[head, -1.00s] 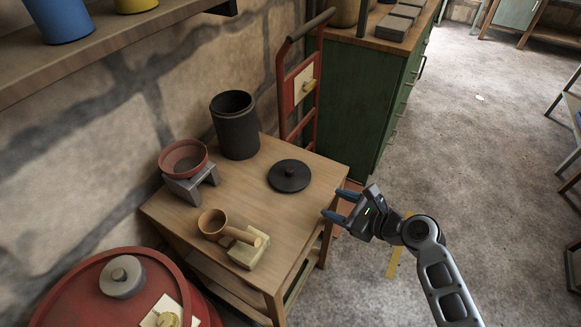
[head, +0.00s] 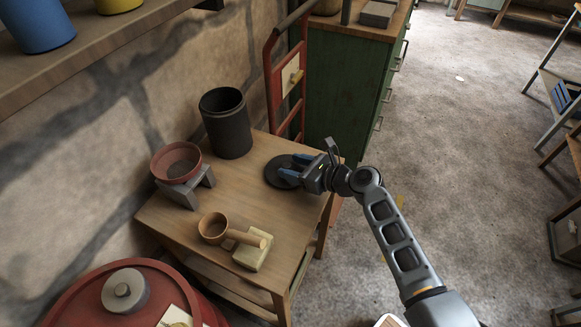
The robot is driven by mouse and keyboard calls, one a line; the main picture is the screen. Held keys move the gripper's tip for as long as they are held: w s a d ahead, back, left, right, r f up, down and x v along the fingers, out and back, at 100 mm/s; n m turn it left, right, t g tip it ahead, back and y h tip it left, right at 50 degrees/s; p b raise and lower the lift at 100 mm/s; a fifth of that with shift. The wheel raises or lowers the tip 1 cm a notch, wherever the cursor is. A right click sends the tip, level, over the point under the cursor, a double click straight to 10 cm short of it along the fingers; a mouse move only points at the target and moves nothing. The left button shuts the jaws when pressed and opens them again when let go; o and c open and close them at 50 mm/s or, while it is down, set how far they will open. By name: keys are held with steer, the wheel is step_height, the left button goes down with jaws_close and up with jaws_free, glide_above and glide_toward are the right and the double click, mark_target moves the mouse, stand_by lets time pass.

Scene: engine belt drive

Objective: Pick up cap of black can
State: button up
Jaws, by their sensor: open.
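The black can (head: 227,124) stands open and upright at the back of the wooden table (head: 170,226). Its round black cap (head: 273,171) lies flat on the table to the right of the can. My gripper (head: 289,173) is open over the right part of the cap, with its blue fingers pointing left. The fingers cover the cap's middle, so its knob is hidden. I cannot tell whether the fingers touch the cap.
A red bowl (head: 176,162) sits on a grey stand left of the can. A wooden ladle (head: 214,228) rests on a pale block near the table's front. A red hand truck (head: 274,82) and green cabinet (head: 346,92) stand behind. Open floor lies to the right.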

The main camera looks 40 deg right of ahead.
steer(key=shift+s, duration=0.1)
steer(key=shift+c, duration=0.3)
steer(key=shift+a, duration=0.2)
jaws_close()
